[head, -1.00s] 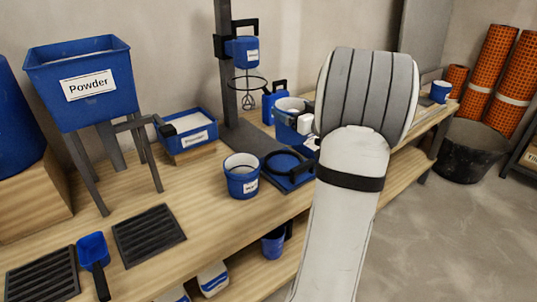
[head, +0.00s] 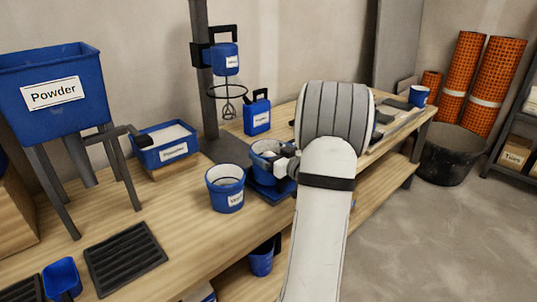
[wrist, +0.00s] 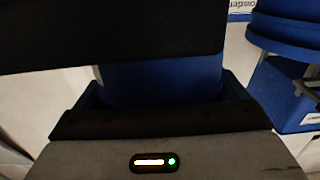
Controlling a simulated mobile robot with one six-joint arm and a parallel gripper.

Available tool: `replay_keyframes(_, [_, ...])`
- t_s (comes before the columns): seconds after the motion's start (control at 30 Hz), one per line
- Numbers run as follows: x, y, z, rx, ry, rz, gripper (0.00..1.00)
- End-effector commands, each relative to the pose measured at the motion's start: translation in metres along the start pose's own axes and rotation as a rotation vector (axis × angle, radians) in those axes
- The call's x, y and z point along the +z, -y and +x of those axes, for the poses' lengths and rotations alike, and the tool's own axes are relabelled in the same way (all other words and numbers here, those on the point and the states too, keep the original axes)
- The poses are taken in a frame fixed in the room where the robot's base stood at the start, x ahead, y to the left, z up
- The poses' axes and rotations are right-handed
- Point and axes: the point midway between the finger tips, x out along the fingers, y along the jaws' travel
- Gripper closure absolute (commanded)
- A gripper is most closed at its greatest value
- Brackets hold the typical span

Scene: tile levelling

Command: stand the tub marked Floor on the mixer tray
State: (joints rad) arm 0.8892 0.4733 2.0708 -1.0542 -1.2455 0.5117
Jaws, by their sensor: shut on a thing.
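A blue tub (head: 264,149) with a pale inside is held in my gripper (head: 285,163), which is shut on it. It stands upright at or just above a blue square tray (head: 262,190), which looks like the mixer tray. I cannot tell if the tub touches the tray. Its label is hidden, so I cannot read Floor on it. In the wrist view the tub's blue wall (wrist: 160,82) shows between the dark jaws. My arm hides the right side of tub and tray.
A second blue labelled tub (head: 226,190) stands left of the tray. The mixer (head: 229,88) hangs on its stand behind. A blue labelled container (head: 257,117), a labelled powder bin (head: 164,146) and the Powder hopper (head: 53,95) stand on the bench (head: 185,235).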

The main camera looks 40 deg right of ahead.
Motion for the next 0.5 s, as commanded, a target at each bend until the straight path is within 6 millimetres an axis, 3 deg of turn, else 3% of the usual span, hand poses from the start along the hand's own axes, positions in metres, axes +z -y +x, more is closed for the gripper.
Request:
replay_keyframes(0.37, [0.001,-0.026,0.031,-0.001,-0.007,-0.005,0.78])
replay_keyframes(0.5, [0.011,-0.026,0.031,0.0,-0.005,-0.002,0.78])
